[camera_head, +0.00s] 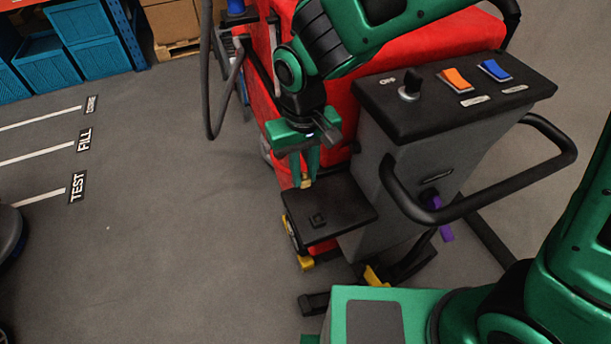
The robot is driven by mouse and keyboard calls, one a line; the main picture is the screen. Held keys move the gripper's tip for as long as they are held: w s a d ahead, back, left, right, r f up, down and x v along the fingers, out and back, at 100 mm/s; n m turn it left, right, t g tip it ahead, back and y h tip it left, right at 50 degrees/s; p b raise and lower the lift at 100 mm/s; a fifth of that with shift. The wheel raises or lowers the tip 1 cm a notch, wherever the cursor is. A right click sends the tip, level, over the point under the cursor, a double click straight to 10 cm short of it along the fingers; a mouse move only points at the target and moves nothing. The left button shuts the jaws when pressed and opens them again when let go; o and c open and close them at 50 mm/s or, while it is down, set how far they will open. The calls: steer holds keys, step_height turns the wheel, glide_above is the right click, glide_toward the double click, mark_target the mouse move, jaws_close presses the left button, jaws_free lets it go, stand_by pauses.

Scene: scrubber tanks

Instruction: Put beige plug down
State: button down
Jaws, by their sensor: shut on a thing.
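My gripper (304,176) points down from the green arm and is shut on the beige plug (306,184). Only a small yellowish-beige bit of the plug shows between the fingertips. The plug is at the far-left part of a flat black shelf (345,205) on the scrubber machine. I cannot tell whether the plug touches the shelf or is held just above it. A small black square fitting (318,220) sits on the shelf, nearer than the gripper and slightly to its right.
The grey console (425,150) stands right of the shelf, with a black knob, orange and blue switches and a looped black handle (490,210). The red body (435,45) rises behind. A purple lever (440,218) is below the handle. Open floor (170,240) with TEST and FILL labels lies left.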

mark_target(304, 176)
steer(key=shift+f, duration=1.25)
steer(key=shift+f, duration=0.15)
steer(key=c, duration=1.6)
jaws_free()
step_height(304, 176, up, 12)
steer(key=shift+r, duration=0.2)
